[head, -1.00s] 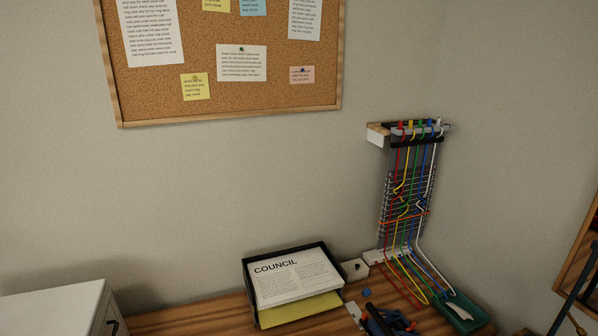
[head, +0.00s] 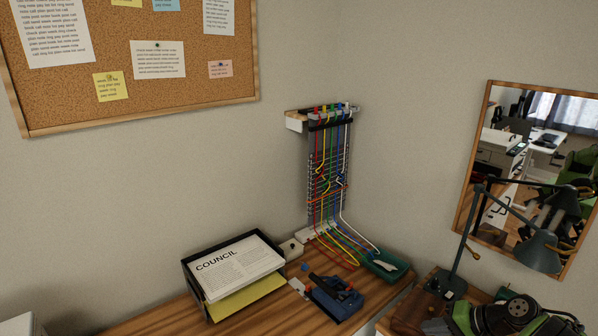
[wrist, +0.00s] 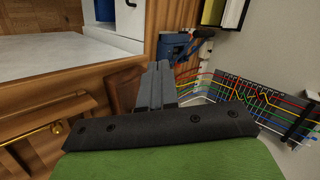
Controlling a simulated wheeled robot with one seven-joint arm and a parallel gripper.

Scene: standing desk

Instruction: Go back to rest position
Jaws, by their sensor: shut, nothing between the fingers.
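My gripper (wrist: 158,70) shows in the wrist view with its two grey fingers side by side, shut and empty. Behind the fingers are a dark bar with screws and my green wrist part. Beyond the fingertips lies a blue tool (wrist: 172,47) on the wooden desk, apart from them as far as I can tell. In the head view the same blue and dark tool (head: 335,298) lies near the desk's front. I cannot make out the fingertips in the head view.
A panel of coloured cables (head: 328,170) stands at the wall, with a green tray (head: 384,270) below it. A paper tray (head: 200,289) stands left. A dark desk lamp (head: 540,252) and a mirror (head: 478,206) are at right. Bare desk shows in front (head: 270,318).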

